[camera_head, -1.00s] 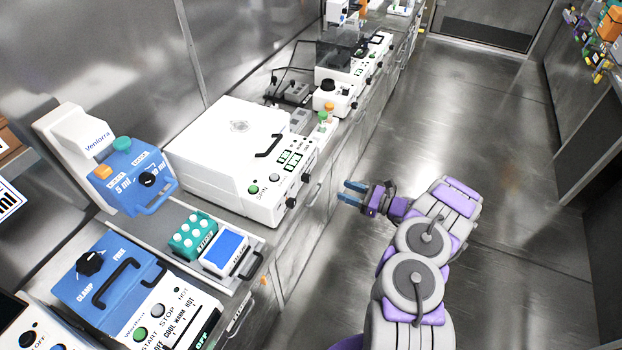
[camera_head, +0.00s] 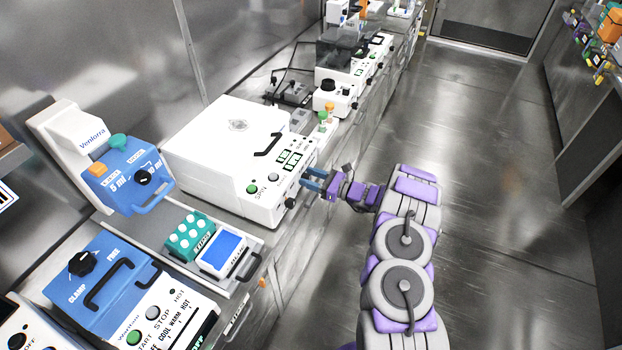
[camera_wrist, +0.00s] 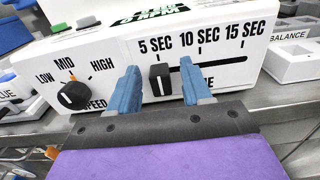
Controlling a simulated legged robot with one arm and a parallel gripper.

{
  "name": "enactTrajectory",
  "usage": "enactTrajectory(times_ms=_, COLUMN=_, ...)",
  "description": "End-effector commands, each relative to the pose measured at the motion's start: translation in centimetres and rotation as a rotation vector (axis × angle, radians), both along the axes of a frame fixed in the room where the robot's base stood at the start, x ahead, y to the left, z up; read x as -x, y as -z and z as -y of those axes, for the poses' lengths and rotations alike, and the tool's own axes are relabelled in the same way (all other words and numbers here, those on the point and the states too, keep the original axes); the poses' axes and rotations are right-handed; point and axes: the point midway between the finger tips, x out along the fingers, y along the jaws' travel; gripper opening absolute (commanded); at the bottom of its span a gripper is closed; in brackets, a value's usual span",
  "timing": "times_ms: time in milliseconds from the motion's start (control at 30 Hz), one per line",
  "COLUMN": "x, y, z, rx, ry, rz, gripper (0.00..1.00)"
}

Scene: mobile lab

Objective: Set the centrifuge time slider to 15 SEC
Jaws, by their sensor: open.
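The white centrifuge (camera_head: 225,155) stands on the counter, left of my arm in the head view. In the wrist view its front panel (camera_wrist: 225,38) carries a time slider with a black knob (camera_wrist: 160,82). The knob stands below the 5 SEC label, at the left end of the black slot (camera_wrist: 222,62). The 15 SEC label is at the right end. My gripper (camera_wrist: 163,88) is open, with one blue finger on each side of the knob; I cannot tell whether either touches it. My gripper (camera_head: 313,183) also shows at the centrifuge's front in the head view.
A black speed dial (camera_wrist: 76,95) with LOW, MID and HIGH marks is left of the slider. A white BALANCE box (camera_wrist: 295,60) stands to the right. A teal rack (camera_head: 190,238) and a blue device (camera_head: 130,180) stand nearby. The floor (camera_head: 480,200) on the right is clear.

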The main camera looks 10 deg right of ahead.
Motion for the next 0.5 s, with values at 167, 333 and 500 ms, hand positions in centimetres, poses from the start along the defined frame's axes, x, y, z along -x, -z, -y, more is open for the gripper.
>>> enactTrajectory(times_ms=167, x=0.01, y=-0.02, z=0.01, rx=0.000, ry=0.000, rz=0.000, gripper=0.49)
enactTrajectory(times_ms=333, x=0.01, y=-0.01, z=0.00, rx=0.000, ry=0.000, rz=0.000, gripper=0.33)
enactTrajectory(times_ms=500, x=0.02, y=-0.01, z=0.01, rx=0.000, ry=0.000, rz=0.000, gripper=0.16)
